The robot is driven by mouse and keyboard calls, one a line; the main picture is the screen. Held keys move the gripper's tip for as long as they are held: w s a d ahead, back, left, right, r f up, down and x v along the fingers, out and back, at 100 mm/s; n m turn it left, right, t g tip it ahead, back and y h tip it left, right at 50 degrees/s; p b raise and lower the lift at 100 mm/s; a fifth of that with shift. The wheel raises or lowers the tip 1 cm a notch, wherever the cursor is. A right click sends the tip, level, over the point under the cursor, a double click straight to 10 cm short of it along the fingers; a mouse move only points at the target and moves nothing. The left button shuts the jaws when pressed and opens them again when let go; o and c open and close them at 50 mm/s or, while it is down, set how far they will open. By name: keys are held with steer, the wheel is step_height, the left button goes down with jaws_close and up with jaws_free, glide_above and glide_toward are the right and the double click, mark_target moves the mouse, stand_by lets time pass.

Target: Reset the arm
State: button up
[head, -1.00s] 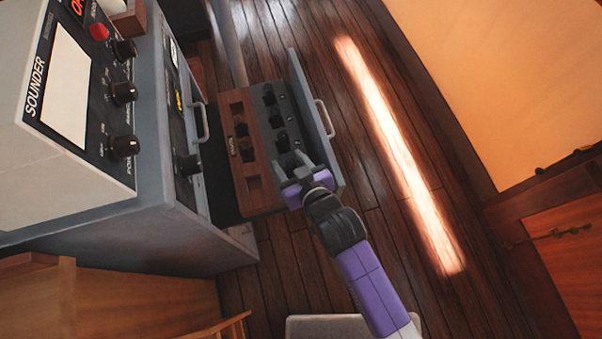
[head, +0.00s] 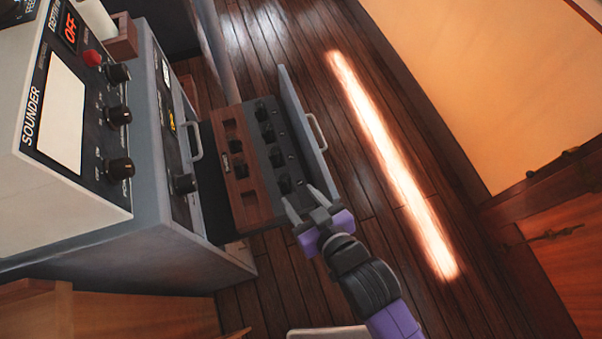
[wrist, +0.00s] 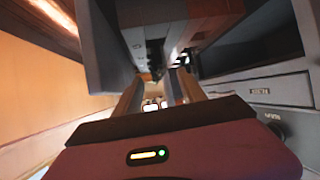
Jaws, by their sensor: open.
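My gripper (head: 308,203) is open, with its two grey fingers apart at the near end of an open drawer (head: 304,125). In the wrist view my gripper (wrist: 160,92) shows nothing clearly held between its fingers. The drawer is pulled out from the grey console and has a grey front with a handle. Inside it are a wooden rack (head: 238,175) with several slots and a dark section with several black knob-like pieces (head: 268,133). The fingertips overlap the drawer's near edge in the head view; I cannot tell whether they touch it.
The grey console (head: 170,225) with the sounder unit (head: 60,115) stands at left. Wooden furniture (head: 140,310) is at lower left. A wooden cabinet (head: 550,240) is at right. The plank floor (head: 370,120) between is clear, with a bright strip of light.

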steer(key=s+d+r+m+t, duration=0.1)
steer(key=s+d+r+t, duration=0.3)
steer(key=r, duration=0.5)
steer(key=s+d+r+m+h, duration=0.2)
steer(key=s+d, duration=0.5)
steer(key=s, duration=0.2)
steer(key=s+d+r+m+h, duration=0.2)
steer(key=s+d+h, duration=0.1)
steer(key=s+d, duration=0.4)
steer(key=shift+s+d+r+h, duration=0.3)
steer(key=shift+s+d+r, duration=0.05)
steer(key=shift+s, duration=0.65)
